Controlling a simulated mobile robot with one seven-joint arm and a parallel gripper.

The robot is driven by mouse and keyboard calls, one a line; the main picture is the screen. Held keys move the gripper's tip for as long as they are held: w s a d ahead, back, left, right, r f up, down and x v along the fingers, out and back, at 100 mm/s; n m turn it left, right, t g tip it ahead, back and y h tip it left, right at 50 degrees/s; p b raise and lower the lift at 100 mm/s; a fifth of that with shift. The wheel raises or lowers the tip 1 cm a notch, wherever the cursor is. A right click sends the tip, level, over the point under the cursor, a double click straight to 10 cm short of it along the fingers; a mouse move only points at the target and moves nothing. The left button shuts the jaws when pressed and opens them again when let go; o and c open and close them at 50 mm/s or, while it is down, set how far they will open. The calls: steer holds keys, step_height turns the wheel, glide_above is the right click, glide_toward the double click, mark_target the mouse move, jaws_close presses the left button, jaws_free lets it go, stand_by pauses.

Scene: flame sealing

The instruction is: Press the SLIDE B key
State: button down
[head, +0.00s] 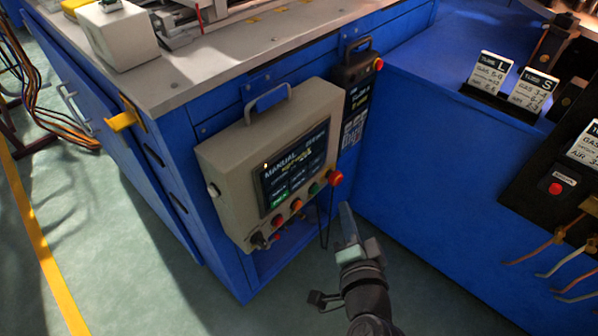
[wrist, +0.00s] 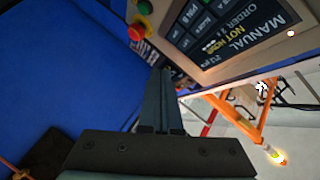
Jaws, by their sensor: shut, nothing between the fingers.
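The beige control box (head: 218,158) hangs on the front of the blue bench. Its dark touch screen (head: 292,165) reads MANUAL at the top, with several small keys below, some green. The key lettering is too small to read, so I cannot tell which key is SLIDE B. The screen (wrist: 232,32) also shows turned round in the wrist view, partly cut off at the top. My gripper (head: 346,208) is shut and empty, in front of the box, to the lower right of the screen and apart from it. Its fingers (wrist: 162,75) point toward the box's lower edge in the wrist view.
A red mushroom button (head: 336,178) sticks out at the box's right corner, with a green button (head: 314,188) beside it. A dark pendant (head: 357,100) hangs to the right. A blue cabinet (head: 420,190) stands right of my gripper. Open floor lies at left.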

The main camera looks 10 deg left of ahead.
mark_target(305, 173)
steer(key=w+a+p, duration=0.4)
steer(key=w+a, duration=0.1)
steer(key=a, duration=0.2)
stand_by(0.3)
steer(key=shift+w+a+p, duration=0.1)
steer(key=shift+p, duration=0.25)
stand_by(1.6)
steer(key=shift+w+a, duration=0.2)
steer(key=shift+a, duration=0.1)
